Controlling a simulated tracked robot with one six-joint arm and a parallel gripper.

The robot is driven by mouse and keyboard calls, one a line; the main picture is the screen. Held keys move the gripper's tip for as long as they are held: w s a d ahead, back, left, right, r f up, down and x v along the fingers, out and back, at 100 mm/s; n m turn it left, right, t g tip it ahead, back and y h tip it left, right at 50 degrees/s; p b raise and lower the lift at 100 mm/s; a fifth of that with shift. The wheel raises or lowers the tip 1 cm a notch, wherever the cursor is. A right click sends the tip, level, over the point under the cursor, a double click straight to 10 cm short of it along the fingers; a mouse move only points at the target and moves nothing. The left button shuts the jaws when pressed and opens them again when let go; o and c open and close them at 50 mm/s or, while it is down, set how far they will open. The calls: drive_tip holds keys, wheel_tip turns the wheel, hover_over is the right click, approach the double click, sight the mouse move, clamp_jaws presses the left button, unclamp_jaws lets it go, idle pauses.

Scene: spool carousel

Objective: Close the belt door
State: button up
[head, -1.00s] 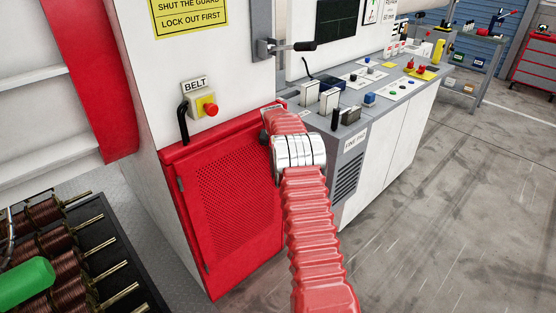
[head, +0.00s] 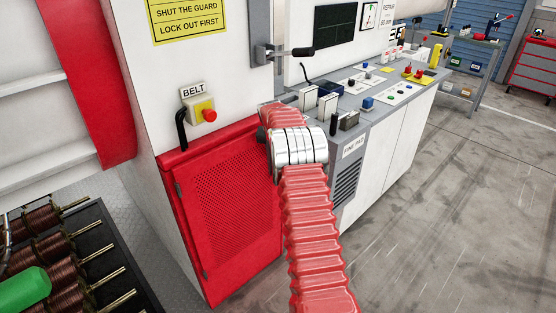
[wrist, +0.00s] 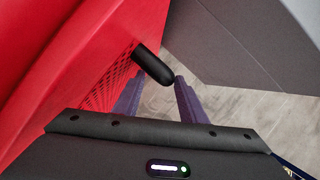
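The belt door (head: 228,215) is a red panel with a perforated mesh, low on the white machine under the BELT label. The head view does not show the fingers.
A BELT switch box (head: 200,110) with a red button is above the door. A grey-topped bench (head: 385,95) with blocks and knobs stands at the right. A rack of copper coils (head: 70,225) is at the lower left. Open floor (head: 450,210) lies to the right.

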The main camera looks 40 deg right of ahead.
drive_tip(key=v, duration=0.9)
drive_tip(key=shift+a, duration=0.1)
idle(0.4)
drive_tip(key=s+a+f+m+g+y, duration=0.25)
drive_tip(key=s+a+m, duration=0.6)
drive_tip(key=m, duration=0.65)
drive_tip(key=s+a+r+m+t, duration=0.1)
drive_tip(key=s+a+r+m, duration=0.2)
drive_tip(key=s+a, duration=0.6)
drive_tip(key=s+a+r+m+t, duration=0.2)
drive_tip(key=s+a+r+m, duration=0.2)
drive_tip(key=s+a, duration=0.6)
drive_tip(key=s+a+r+m+t, duration=0.2)
drive_tip(key=s+a+r+m, duration=0.2)
drive_tip(key=s, duration=1)
drive_tip(key=shift+s+a+r+y, duration=0.25)
drive_tip(key=shift+a+r+y, duration=0.2)
drive_tip(key=shift+a+r, duration=1.8)
